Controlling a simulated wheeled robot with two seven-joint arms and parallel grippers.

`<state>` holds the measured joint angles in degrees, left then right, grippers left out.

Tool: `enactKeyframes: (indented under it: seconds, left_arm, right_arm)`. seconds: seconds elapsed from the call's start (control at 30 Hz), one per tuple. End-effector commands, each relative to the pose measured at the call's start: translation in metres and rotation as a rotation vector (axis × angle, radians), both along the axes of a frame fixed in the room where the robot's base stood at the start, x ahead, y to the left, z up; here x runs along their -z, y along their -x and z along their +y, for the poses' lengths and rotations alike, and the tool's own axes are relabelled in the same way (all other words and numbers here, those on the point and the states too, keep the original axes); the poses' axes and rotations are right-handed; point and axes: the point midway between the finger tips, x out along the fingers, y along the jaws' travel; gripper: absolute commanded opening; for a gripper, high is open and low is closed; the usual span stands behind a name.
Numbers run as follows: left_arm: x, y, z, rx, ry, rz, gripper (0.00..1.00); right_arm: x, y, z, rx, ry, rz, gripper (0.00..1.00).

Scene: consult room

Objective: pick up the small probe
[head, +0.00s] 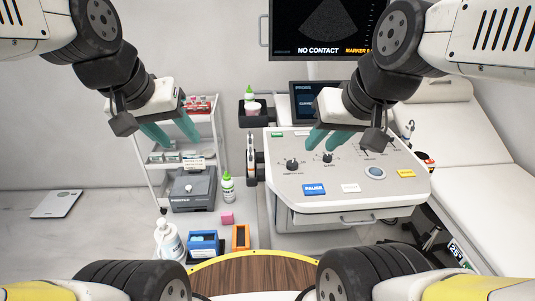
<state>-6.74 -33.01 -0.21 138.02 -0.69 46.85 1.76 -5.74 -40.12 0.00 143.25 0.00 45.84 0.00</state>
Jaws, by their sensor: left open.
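Several probe-like items hang at the console's sides, and I cannot tell for sure which is the small probe. A slim dark and white one (251,155) is in a holder on the left side. A pale, thin one (409,129) stands at the right edge, near a dark and orange item (426,161). My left gripper (179,137) is open and empty above the trolley, left of the console. My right gripper (322,144) is over the console's knobs, its teal fingers apart with nothing seen between them.
The ultrasound console (300,205) fills the centre, below a "NO CONTACT" monitor (325,30). A white trolley (160,190) is left. An exam bed (470,150) is right.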

Motion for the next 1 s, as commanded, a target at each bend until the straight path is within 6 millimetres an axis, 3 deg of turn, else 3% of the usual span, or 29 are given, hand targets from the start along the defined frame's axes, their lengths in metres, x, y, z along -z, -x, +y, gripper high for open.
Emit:
enactKeyframes:
  seconds: [0.27, 0.47, 0.6, 0.8, 1.0]
  left_arm:
    - [0.007, -0.104, -0.024, -0.004, -0.023, 0.169, 0.48]
    - [0.043, -0.178, -0.052, -0.016, -0.058, 0.282, 0.48]
    - [0.084, -0.225, -0.076, -0.024, -0.092, 0.357, 0.48]
    - [0.153, -0.272, -0.110, -0.037, -0.147, 0.448, 0.48]
    - [0.195, -0.292, -0.128, -0.047, -0.179, 0.489, 0.48]
  right_arm:
    - [0.000, 0.000, 0.000, 0.000, 0.000, 0.000, 0.29]
    - [0.000, 0.000, 0.000, 0.000, 0.000, 0.000, 0.29]
    - [0.000, 0.000, 0.000, 0.000, 0.000, 0.000, 0.29]
    - [0.000, 0.000, 0.000, 0.000, 0.000, 0.000, 0.29]
    - [0.000, 0.000, 0.000, 0.000, 0.000, 0.000, 0.29]
